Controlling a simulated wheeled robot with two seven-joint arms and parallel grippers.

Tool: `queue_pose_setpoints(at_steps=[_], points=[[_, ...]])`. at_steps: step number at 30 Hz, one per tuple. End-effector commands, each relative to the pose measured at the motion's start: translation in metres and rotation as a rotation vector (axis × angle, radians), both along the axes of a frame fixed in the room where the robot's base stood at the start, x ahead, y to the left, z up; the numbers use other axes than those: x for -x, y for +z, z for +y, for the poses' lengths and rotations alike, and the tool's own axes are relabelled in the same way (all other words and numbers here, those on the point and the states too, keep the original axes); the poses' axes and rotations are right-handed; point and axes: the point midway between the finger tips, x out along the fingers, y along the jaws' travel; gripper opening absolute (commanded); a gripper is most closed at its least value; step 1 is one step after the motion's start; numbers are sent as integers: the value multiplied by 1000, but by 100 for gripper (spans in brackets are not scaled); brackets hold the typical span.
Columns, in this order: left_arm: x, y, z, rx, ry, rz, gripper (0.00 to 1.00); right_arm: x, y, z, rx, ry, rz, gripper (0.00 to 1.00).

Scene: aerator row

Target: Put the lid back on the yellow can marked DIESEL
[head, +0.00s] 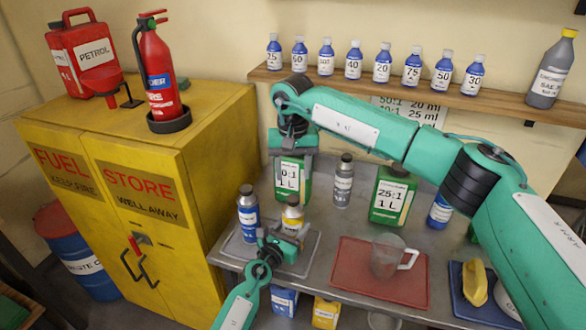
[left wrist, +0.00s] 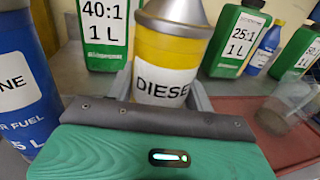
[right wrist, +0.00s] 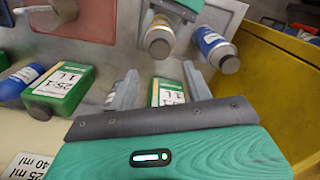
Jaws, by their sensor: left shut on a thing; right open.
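The yellow can marked DIESEL (head: 291,217) stands upright at the grey tray on the bench. It fills the middle of the left wrist view (left wrist: 168,65), with a silver cone above the yellow. My left gripper (head: 283,238) is shut on its body. The can's top shows small and dark in the right wrist view (right wrist: 159,44); I cannot tell whether that is a lid or a bare mouth. I see no loose lid. My right gripper (head: 291,165) is open, in front of the green 40:1 bottle (head: 290,187), whose top it hides.
A blue can (head: 248,214) stands close left of the yellow can on the grey tray (head: 240,250). A grey bottle (head: 342,185) and green 25:1 bottle (head: 391,200) stand behind. A clear jug (head: 386,258) is on the red mat (head: 350,280). The yellow cabinet (head: 215,140) borders the left.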

Motion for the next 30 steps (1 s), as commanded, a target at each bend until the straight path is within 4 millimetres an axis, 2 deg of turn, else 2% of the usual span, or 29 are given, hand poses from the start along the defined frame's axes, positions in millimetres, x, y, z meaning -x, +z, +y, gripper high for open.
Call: queue_pose_setpoints(at_steps=[5,8,15,21,30], points=[[0,-1,0,0,0,1,0,0,-3,0,0,-1,1,50],[0,-1,0,0,0,1,0,0,-12,0,1,-2,1,50],[0,0,0,0,0,1,0,1,-49,0,1,-2,3,50],[0,0,0,0,0,1,0,0,-73,0,1,-2,1,50],[0,0,0,0,0,1,0,0,-81,0,0,-2,0,50]])
